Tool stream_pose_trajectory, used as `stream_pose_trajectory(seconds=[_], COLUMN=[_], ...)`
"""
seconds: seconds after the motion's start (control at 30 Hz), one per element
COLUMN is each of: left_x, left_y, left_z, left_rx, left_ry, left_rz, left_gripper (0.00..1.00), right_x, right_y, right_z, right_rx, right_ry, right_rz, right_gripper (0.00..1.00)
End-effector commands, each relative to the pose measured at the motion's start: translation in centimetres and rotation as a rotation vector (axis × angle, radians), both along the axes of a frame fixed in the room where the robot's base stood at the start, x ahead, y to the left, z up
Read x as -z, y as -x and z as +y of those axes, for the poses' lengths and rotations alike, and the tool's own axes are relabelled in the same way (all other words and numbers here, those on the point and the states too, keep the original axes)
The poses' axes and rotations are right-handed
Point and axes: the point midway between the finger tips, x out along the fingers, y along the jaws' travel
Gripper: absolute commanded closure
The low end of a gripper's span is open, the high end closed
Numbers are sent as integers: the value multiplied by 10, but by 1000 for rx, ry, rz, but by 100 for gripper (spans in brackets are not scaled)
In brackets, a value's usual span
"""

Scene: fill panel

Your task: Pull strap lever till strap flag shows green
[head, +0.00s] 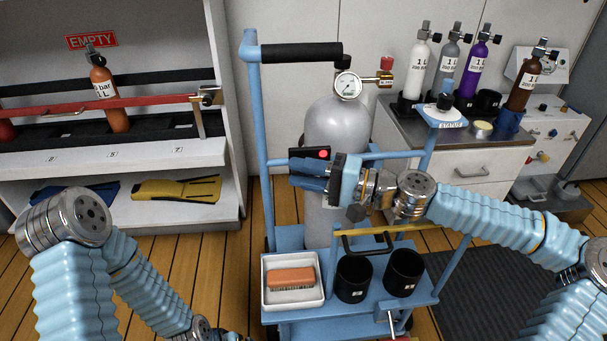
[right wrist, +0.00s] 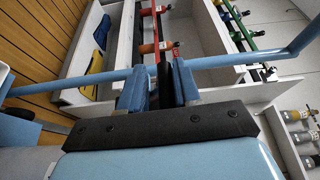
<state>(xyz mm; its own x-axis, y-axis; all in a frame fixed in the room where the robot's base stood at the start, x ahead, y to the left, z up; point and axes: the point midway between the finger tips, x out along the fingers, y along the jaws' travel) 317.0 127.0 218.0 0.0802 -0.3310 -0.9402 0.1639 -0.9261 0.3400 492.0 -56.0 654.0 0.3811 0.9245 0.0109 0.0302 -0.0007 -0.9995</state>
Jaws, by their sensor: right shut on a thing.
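A grey cylinder (head: 336,125) with a gauge stands upright on the blue trolley (head: 290,236). Beside it, a small black flag box (head: 310,153) shows a red dot, not green. My right gripper (head: 308,174) is in front of the cylinder, just below the flag box. In the right wrist view its two blue fingers (right wrist: 160,88) are shut on a dark part (right wrist: 167,84) between them, apparently the strap lever. Most of the lever is hidden by the fingers, and the strap cannot be made out. My left arm comes in at the lower left, but its gripper is out of view.
The trolley carries a white tray (head: 316,300) with a brush (head: 291,278) and two black cups (head: 354,278). A yellow bar (head: 385,231) runs below my right forearm. A shelf (head: 110,160) stands left; a counter (head: 463,137) with small bottles stands right.

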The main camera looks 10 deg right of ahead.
Motion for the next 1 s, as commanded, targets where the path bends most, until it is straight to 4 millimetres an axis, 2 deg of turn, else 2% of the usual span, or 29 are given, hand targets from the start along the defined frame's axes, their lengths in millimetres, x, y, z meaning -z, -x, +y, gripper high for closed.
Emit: stream_pose_trajectory(seconds=[0.33, 0.37, 0.47, 0.8, 0.9, 1.0], left_x=[0, 0, 0, 0, -1, -3], left_y=[0, 0, 0, 0, 0, 0], left_z=[0, 0, 0, 0, 0, 0], left_rx=[0, 0, 0, 0, 0, 0], left_ry=[0, 0, 0, 0, 0, 0], left_rz=[0, 0, 0, 0, 0, 0], left_gripper=[1, 1, 1, 1, 1, 1], right_x=[-1, -1, -1, 0, 0, 0], right_y=[-4, -4, -3, 0, 3, 9], right_z=[-3, -3, -3, -2, -11, -29], right_rx=[13, 13, 11, 4, 5, 9], right_ry=[-1, -1, -1, 0, 0, -1], right_rz=[-4, -4, -3, -1, 0, 1], right_gripper=[100, 63, 48, 47, 47, 47])
